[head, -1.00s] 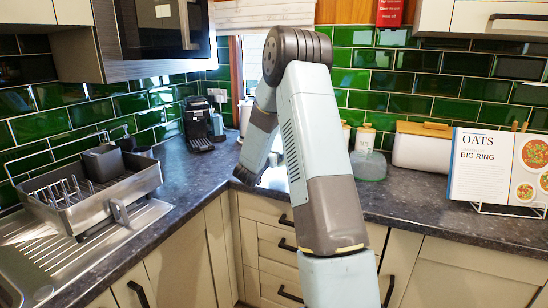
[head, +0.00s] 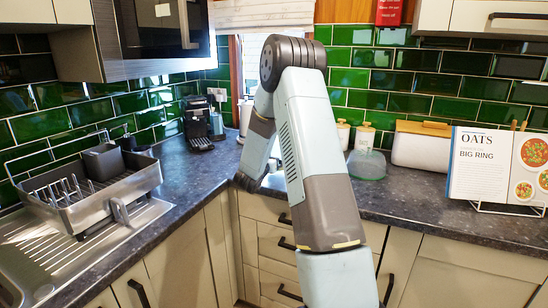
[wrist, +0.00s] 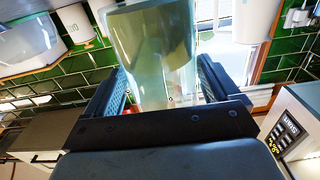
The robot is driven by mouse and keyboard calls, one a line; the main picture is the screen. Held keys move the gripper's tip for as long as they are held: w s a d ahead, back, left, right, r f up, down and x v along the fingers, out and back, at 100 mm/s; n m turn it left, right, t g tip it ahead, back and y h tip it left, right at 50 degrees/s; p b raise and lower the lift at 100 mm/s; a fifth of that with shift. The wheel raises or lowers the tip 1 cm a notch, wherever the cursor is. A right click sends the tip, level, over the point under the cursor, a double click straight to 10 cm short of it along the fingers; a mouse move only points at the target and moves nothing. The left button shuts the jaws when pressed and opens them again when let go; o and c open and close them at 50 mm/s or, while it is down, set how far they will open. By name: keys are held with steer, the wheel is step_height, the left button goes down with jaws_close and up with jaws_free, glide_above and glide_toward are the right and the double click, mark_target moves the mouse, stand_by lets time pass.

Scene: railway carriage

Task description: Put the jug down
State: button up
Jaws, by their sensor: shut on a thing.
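A clear, slightly greenish see-through jug (wrist: 152,50) fills the upper middle of the wrist view. My gripper (wrist: 161,78) is shut on it, with one dark finger against each side. In the head view my arm hides the gripper and the jug; the forearm reaches down towards the dark worktop (head: 205,168) in the corner.
A coffee machine (head: 197,124) stands left of my arm, beyond the dish rack (head: 88,200) and sink. To the right are a lidded glass container (head: 367,165), two white canisters (head: 364,136), a white bin with a wooden lid (head: 421,148) and a cookbook (head: 484,170) on a stand.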

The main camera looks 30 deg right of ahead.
steer(key=shift+f, duration=0.3)
steer(key=o, duration=1.4)
steer(key=shift+s+f, duration=0.15)
steer(key=shift+f, duration=0.05)
steer(key=shift+d+r, duration=0.1)
steer(key=shift+r, duration=0.5)
steer(key=v, duration=1.2)
steer(key=s+a+r+n+t+y, duration=0.1)
steer(key=s+a+r+n+y, duration=0.2)
steer(key=a+r+y, duration=0.4)
steer(key=s+a+r+n+t+y, duration=0.1)
steer(key=s+a+r+n+y, duration=0.25)
steer(key=a+r+y, duration=0.45)
steer(key=s+n+g, duration=0.1)
steer(key=s+g, duration=0.1)
steer(key=s, duration=0.8)
steer(key=s+r+n+g, duration=0.1)
steer(key=s+g, duration=0.2)
steer(key=s, duration=0.7)
steer(key=s+r+n+g, duration=0.1)
steer(key=s+n+g, duration=0.1)
steer(key=s, duration=0.9)
steer(key=shift+d+r+g+h, duration=0.1)
steer(key=shift+r+g+h, duration=0.1)
steer(key=shift+g+h, duration=0.1)
